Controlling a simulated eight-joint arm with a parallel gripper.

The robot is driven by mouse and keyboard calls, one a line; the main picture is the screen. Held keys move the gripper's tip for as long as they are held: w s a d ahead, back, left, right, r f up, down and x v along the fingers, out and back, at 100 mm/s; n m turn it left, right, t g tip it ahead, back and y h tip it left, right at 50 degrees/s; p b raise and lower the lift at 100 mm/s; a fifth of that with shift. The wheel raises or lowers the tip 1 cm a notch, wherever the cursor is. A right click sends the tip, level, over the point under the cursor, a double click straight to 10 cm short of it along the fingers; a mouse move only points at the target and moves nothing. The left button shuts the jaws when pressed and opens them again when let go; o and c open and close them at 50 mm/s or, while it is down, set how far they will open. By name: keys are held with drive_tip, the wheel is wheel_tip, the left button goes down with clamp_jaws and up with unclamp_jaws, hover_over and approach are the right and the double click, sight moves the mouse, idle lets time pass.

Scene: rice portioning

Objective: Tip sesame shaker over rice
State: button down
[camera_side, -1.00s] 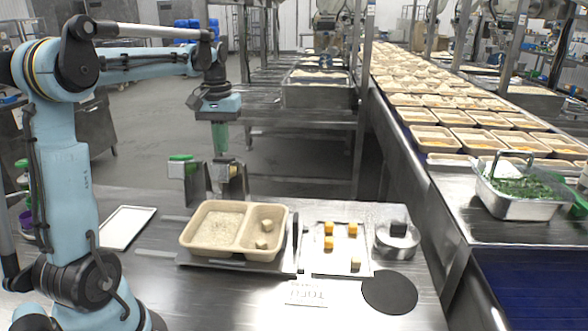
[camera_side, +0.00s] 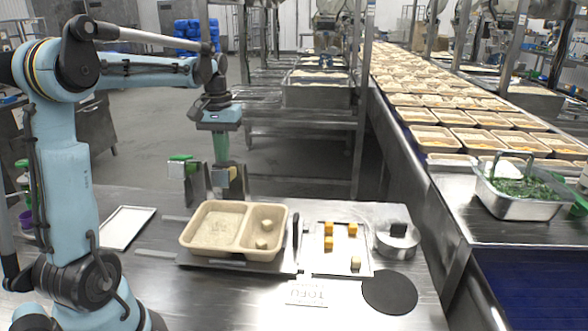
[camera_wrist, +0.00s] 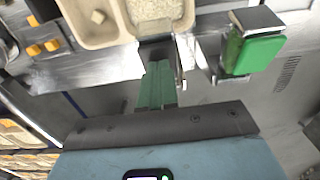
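The tan tray (camera_side: 187,238) has pale rice (camera_side: 216,225) in its left compartment and pale cubes in its right one. The rice also shows at the top of the wrist view (camera_wrist: 155,10). A green-topped shaker (camera_side: 181,158) stands upright in a metal holder left of my gripper; its green top shows in the wrist view (camera_wrist: 258,52). My gripper (camera_side: 222,163) points down behind the tray, its green fingers at a second holder beside that one. A grey piece (camera_wrist: 157,49) shows at its fingertips. I cannot tell whether it is held.
A sheet with orange cubes (camera_side: 340,262) lies right of the tray, near a round metal piece (camera_side: 397,240) and a black disc (camera_side: 389,292). A white plate (camera_side: 124,226) lies left. A conveyor with filled trays runs along the right.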

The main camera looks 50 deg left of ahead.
drive_tip(key=shift+s+d+f, duration=0.15)
drive_tip(key=shift+f, duration=0.45)
drive_tip(key=shift+s+d+f, duration=0.2)
drive_tip(key=shift+f, duration=0.45)
drive_tip(key=shift+s+d+f, duration=0.15)
drive_tip(key=shift+f, duration=0.45)
drive_tip(key=shift+r, duration=0.1)
drive_tip(key=shift+w+a+r, duration=0.2)
drive_tip(key=shift+r, duration=0.75)
drive_tip(key=shift+w+a+r, duration=0.15)
drive_tip(key=shift+a+r, duration=0.05)
drive_tip(key=shift+r, duration=0.75)
drive_tip(key=shift+w+a+r, duration=0.2)
drive_tip(key=shift+r, duration=0.75)
drive_tip(key=shift+r, duration=0.1)
wheel_tip(320, 180, up, 6)
hover_over(222, 165)
drive_tip(key=w+a, duration=0.2)
drive_tip(key=a, duration=0.1)
drive_tip(key=shift+s+d+f, duration=0.1)
drive_tip(key=shift+d+f, duration=0.05)
drive_tip(key=shift+f, duration=1.4)
drive_tip(key=shift+d+f, duration=0.1)
drive_tip(key=shift+f, duration=1.45)
drive_tip(key=shift+f, duration=0.3)
